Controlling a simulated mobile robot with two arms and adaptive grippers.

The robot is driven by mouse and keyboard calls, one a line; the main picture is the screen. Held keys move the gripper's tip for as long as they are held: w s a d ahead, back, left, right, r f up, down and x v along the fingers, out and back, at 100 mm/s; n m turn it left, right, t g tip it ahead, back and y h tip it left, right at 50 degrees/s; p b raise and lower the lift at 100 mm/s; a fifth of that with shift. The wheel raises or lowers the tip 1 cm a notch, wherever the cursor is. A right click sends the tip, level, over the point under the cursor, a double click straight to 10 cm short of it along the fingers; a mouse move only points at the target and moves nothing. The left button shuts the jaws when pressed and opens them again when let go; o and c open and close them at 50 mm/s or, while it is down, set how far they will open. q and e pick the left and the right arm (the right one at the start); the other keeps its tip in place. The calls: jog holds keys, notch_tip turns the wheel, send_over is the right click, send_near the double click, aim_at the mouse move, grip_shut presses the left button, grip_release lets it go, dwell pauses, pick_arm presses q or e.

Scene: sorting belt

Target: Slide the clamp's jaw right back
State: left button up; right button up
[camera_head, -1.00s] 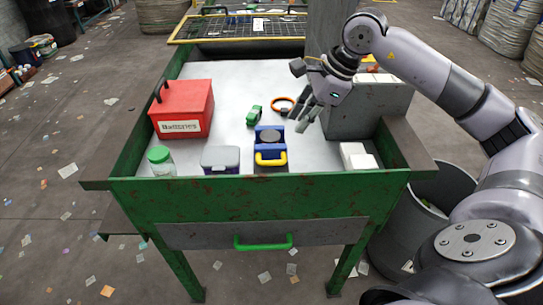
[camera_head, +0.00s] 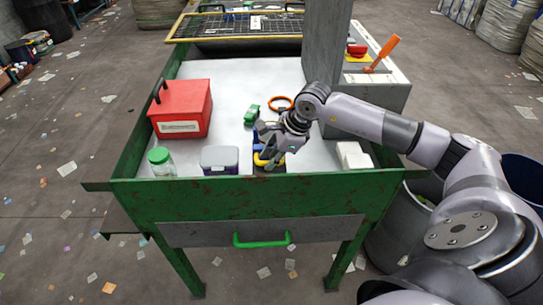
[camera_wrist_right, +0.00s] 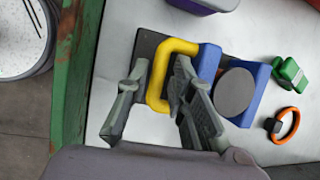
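The clamp shows best in the right wrist view: a blue block with a grey disc (camera_wrist_right: 236,92), another blue block (camera_wrist_right: 207,66), and a dark base under a yellow U-shaped handle (camera_wrist_right: 182,45). I cannot tell for sure which block is the jaw. My right gripper (camera_wrist_right: 158,108) is open, its fingers on either side of the handle's bar; contact is not clear. In the head view my right gripper (camera_head: 266,146) covers most of the clamp, leaving some yellow handle (camera_head: 262,161) visible. My left gripper is not in view.
A red box (camera_head: 182,108), green-lidded jar (camera_head: 160,164) and grey-lidded container (camera_head: 220,160) stand left of the clamp. A small green object (camera_head: 251,114) and an orange ring (camera_head: 280,102) lie behind. White blocks (camera_head: 353,156) are at right. The green table rim (camera_head: 240,198) runs in front.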

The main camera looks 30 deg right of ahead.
jog(key=shift+c, duration=0.5)
grip_shut()
